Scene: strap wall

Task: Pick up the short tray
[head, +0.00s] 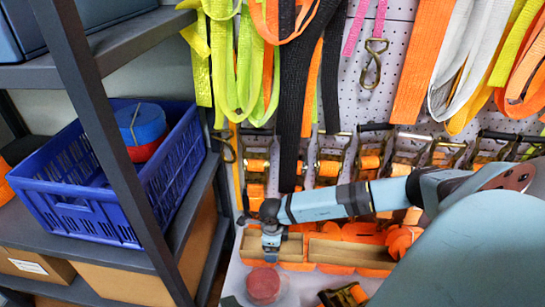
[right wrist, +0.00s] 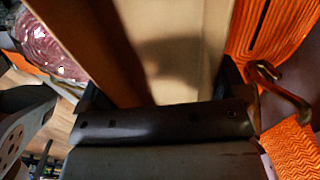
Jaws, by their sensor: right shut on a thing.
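The short tray (head: 291,248) is a tan open box on the white surface below the strap wall, at the lower middle of the head view. My right gripper (head: 271,240) reaches down over its left part. In the right wrist view the tan tray (right wrist: 190,45) fills the space between the dark fingers of the right gripper (right wrist: 160,92), which is shut on it. I cannot tell whether the tray is clear of the surface. My left gripper is not in view.
A longer tan tray (head: 345,254) with orange straps stands just right of the short tray. A round red thing (head: 263,285) lies in front. A blue crate (head: 90,218) sits on the left shelf. Straps and ratchet buckles hang behind; an orange strap (right wrist: 265,35) is close to the right gripper.

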